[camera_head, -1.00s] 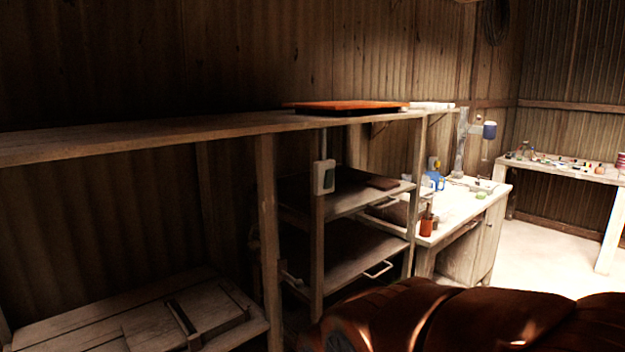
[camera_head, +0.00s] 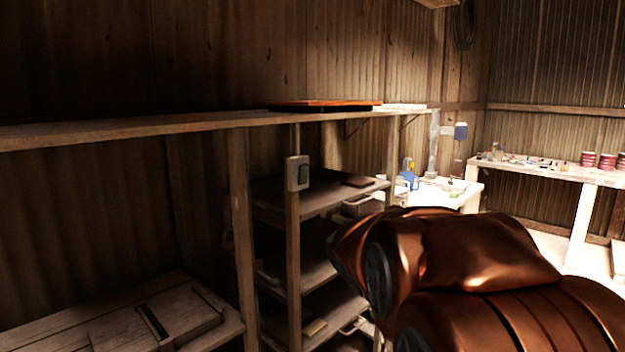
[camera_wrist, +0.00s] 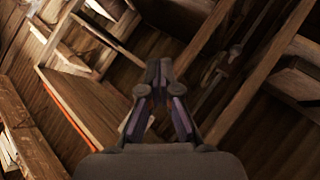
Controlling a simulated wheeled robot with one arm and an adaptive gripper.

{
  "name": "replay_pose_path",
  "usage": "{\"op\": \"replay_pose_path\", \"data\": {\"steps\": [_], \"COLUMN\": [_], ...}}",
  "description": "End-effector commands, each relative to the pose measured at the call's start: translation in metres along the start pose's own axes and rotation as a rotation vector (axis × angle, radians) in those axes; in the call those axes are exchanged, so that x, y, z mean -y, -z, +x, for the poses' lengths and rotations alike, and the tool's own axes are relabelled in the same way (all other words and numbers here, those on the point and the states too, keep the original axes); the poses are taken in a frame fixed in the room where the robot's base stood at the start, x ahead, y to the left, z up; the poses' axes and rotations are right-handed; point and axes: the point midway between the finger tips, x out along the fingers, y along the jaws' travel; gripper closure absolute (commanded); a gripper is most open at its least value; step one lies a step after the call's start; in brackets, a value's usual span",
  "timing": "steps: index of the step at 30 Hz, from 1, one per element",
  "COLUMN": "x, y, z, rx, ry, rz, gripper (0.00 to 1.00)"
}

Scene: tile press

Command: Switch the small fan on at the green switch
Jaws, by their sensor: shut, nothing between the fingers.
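In the head view my copper arm fills the lower right, and the gripper does not show there. I cannot pick out the small fan in either view.
A long wooden shelf (camera_head: 130,131) runs across, with an orange-red board (camera_head: 325,105) on top. Shelves stand behind the switch post. A low wooden bench (camera_head: 70,330) is at lower left. A white worktop (camera_head: 437,187) and a table (camera_head: 545,171) with jars stand farther right.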

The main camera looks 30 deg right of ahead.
Motion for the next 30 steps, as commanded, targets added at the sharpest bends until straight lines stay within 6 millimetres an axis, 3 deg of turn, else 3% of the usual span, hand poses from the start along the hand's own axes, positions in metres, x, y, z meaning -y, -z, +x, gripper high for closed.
{"op": "replay_pose_path", "data": {"steps": [3,6,12,18,30], "x": [-0.048,-0.080,-0.123,-0.136,-0.119], "y": [0.027,0.051,0.085,0.096,0.075], "z": [0.019,0.025,0.026,0.017,-0.004], "rx": [-0.148,-0.274,-0.511,-0.734,-1.003], "ry": [-0.106,-0.178,-0.285,-0.331,-0.296], "rz": [-0.095,-0.190,-0.404,-0.622,-0.862], "gripper": [1.00,1.00,1.00,1.00,1.00]}}
